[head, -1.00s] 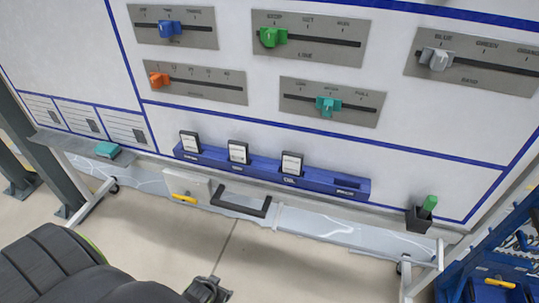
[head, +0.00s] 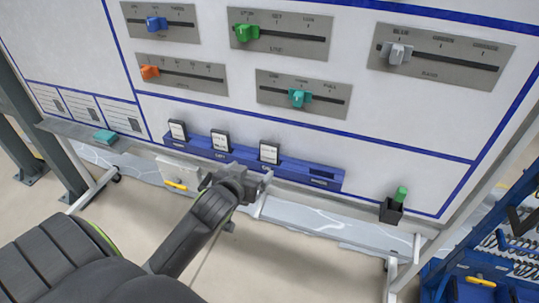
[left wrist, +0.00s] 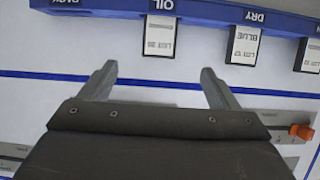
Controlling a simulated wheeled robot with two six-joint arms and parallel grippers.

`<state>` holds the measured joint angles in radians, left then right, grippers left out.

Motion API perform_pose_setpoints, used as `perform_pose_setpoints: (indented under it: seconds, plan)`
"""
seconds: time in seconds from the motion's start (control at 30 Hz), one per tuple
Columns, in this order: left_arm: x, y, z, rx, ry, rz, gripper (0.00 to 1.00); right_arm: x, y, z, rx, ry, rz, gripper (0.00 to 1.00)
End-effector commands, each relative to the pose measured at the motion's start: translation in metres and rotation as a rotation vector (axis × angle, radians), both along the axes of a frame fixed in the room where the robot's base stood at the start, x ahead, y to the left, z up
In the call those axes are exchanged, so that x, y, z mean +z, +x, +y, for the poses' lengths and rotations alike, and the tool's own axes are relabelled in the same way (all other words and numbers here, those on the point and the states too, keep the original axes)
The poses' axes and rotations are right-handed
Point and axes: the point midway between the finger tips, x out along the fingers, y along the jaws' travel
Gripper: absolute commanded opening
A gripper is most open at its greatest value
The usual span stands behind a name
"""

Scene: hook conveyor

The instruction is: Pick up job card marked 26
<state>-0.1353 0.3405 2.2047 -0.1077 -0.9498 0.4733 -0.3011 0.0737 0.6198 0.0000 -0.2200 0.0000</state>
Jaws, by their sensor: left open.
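Three upright white job cards with dark frames stand in a blue rack (head: 319,179) on the board. They are the left card (head: 178,130), the middle card (head: 221,141) and the right card (head: 269,153). My left gripper (head: 264,188) is open and empty, just below and in front of the right card. In the left wrist view, upside down, the right card (left wrist: 160,36) is at the slot marked OIL, ahead of the gap between my fingers (left wrist: 158,73). The middle card (left wrist: 244,46) is at DRY. I cannot read 26 on any card. My right gripper is out of view.
The rack's far right slot is empty. Sliders with coloured knobs, such as a teal one (head: 298,98), sit above. A black cup (head: 391,210) with a green marker is to the right, a teal block (head: 105,136) to the left. A blue tool rack (head: 480,270) is at lower right.

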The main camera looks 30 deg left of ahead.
Motion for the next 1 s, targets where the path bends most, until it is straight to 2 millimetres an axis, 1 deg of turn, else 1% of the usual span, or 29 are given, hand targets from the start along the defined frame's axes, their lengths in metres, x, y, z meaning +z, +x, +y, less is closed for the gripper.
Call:
perform_pose_setpoints:
  seconds: [0.03, 0.2, 0.6, 0.73, 1.0]
  plan:
    - [-0.002, 0.008, 0.002, 0.001, 0.000, 0.002, 0.84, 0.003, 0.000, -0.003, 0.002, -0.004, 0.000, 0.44]
    - [-0.013, 0.032, 0.008, 0.001, 0.000, 0.003, 0.84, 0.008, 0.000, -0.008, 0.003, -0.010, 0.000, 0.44]
    - [-0.035, 0.084, 0.020, 0.001, 0.000, 0.003, 0.84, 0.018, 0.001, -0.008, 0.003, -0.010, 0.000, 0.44]
    - [-0.040, 0.094, 0.023, 0.001, 0.001, 0.002, 0.84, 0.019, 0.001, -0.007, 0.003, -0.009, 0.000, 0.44]
    - [-0.044, 0.104, 0.025, 0.001, 0.001, 0.003, 0.84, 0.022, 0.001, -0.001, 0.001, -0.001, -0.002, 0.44]
